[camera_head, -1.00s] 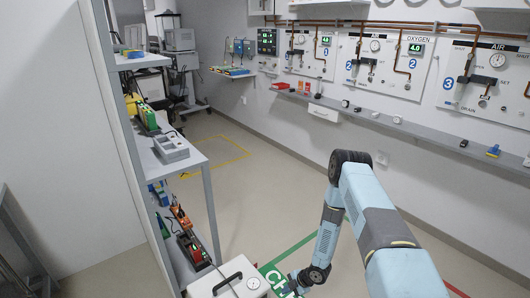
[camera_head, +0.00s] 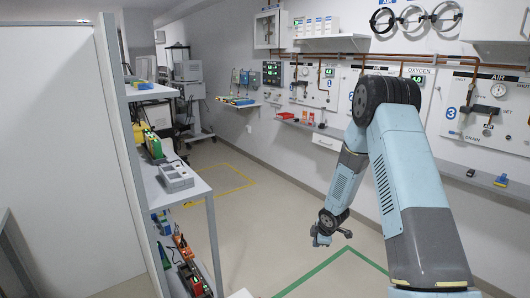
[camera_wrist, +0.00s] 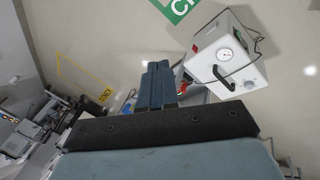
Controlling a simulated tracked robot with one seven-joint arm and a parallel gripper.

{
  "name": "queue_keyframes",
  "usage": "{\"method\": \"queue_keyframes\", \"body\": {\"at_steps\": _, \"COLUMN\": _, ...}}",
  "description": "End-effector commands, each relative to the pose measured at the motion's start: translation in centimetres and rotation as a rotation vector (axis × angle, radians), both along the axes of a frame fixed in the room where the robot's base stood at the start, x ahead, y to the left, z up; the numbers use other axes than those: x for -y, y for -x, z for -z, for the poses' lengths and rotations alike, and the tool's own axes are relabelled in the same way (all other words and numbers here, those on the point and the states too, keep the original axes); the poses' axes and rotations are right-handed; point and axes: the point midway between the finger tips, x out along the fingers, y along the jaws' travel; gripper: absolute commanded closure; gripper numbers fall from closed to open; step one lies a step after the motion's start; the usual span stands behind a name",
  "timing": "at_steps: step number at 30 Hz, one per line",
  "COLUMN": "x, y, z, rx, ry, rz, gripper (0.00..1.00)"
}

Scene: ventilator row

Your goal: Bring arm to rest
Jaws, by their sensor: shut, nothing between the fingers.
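My arm (camera_head: 415,190) rises from the lower right in the head view, bends at a high dark elbow joint, and its forearm hangs down. My gripper (camera_head: 322,240) is at the forearm's lower end, over open floor and left of the upper arm. In the wrist view, the dark blue fingers of my gripper (camera_wrist: 160,88) are together, with nothing held. A white case with a gauge and handles (camera_wrist: 228,58) stands beyond the fingers to the right, apart from them.
A grey shelf unit (camera_head: 205,190) with devices stands left of the arm. A wall ledge (camera_head: 345,135) runs behind it, below gas panels (camera_head: 370,95). The floor (camera_head: 275,210) between shelf and wall is clear.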

Motion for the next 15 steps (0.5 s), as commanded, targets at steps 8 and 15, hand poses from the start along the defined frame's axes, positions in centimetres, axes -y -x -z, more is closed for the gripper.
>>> {"method": "queue_keyframes", "body": {"at_steps": 8, "x": 2.0, "y": 0.6, "z": -10.2, "rx": 0.033, "ry": 0.022, "rz": 0.199, "gripper": 1.00}}
{"method": "queue_keyframes", "body": {"at_steps": 15, "x": 3.3, "y": 2.8, "z": -18.1, "rx": 0.057, "ry": 0.015, "rz": 0.376, "gripper": 1.00}}
